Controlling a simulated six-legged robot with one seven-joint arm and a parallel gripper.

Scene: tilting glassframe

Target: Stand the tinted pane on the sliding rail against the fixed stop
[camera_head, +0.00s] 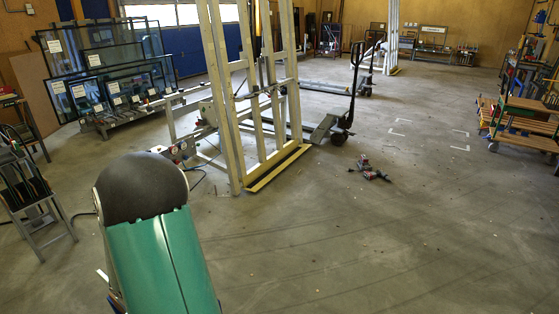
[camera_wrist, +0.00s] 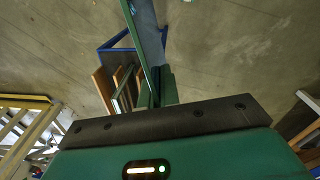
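The tilting glass frame (camera_head: 250,90) stands upright at the centre of the head view, with tall cream posts and a bottom rail (camera_head: 277,168) near the floor. I cannot pick out the sliding rail or fixed stop for sure. In the wrist view, my gripper (camera_wrist: 158,82) has its green fingers close together on a thin grey-blue sheet with a green edge, which looks like the tinted pane (camera_wrist: 149,32). The sheet is seen nearly edge-on and runs out of the top of the picture. My gripper is not visible in the head view.
Dark-framed panes (camera_head: 110,75) lean on a rack at the back left. A pallet jack (camera_head: 345,105) stands behind the frame, and a red tool (camera_head: 370,170) lies on the floor. A loaded trolley (camera_head: 527,115) is at right. The floor in front is mostly clear.

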